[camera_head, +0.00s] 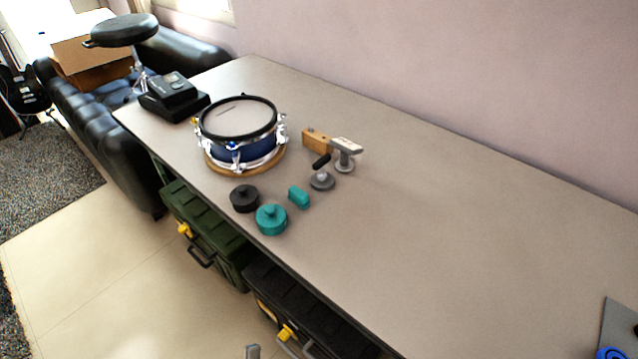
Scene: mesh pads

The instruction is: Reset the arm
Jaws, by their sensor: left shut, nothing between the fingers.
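The tip of my left gripper (252,352) just shows as a small grey piece at the bottom edge, left of the middle. It is shut and holds nothing. It appears in front of the long grey table (450,210), over the floor side, apart from everything on the table. The rest of my left arm is out of the picture. My right gripper is not in view.
On the table are a blue drum (240,152), a black knobbed weight (244,198), teal pieces (271,220), and a wooden-and-grey tool (318,141). Green (210,235) and black cases (300,305) stand below the front edge. The table's middle right is clear.

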